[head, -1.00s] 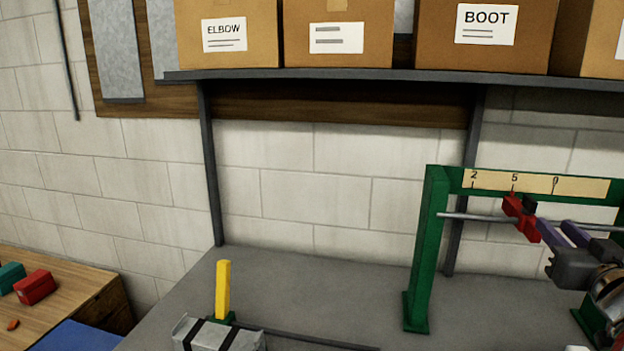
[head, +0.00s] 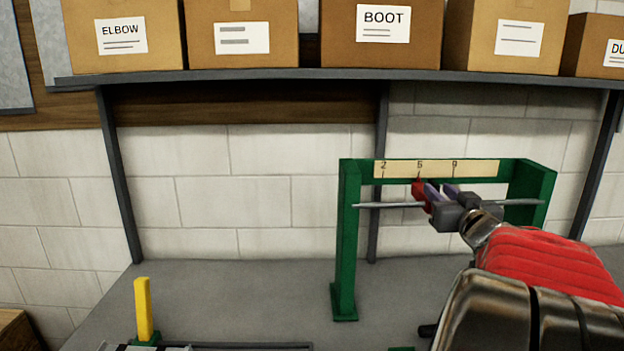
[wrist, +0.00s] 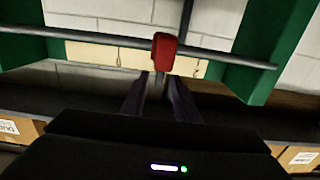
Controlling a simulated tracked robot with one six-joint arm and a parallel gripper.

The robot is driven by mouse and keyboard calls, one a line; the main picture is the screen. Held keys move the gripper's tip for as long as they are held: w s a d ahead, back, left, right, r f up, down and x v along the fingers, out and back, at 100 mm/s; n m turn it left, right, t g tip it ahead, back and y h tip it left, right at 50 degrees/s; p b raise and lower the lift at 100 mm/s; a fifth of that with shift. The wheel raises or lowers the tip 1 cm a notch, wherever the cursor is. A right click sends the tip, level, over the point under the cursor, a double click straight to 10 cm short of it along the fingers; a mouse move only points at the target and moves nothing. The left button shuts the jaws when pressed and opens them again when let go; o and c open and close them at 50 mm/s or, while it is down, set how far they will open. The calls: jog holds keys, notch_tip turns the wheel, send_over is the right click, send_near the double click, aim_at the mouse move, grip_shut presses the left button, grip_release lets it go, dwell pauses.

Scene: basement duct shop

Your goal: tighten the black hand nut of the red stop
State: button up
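The red stop (head: 419,189) sits on the thin grey rod of the green frame, its tip near the 5 mark of the scale. My gripper (head: 441,186) is just right of it in the head view, its two purple fingers apart and nothing seen between them. In the wrist view the red stop (wrist: 163,54) hangs on the rod just beyond the fingertips (wrist: 158,76), roughly in line with the gap. I cannot make out the black hand nut in either current view; the stop or my fingers may hide it. Contact cannot be told.
The green frame (head: 345,240) stands on a grey bench (head: 250,290). Its scale strip (head: 480,169) runs above the rod (head: 385,205). A yellow upright (head: 143,308) stands front left. A shelf (head: 250,76) with labelled cartons hangs overhead. The bench between upright and frame is mostly clear.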

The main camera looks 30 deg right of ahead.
aim_at(437, 189)
jog(key=shift+x, duration=2.4)
grip_shut()
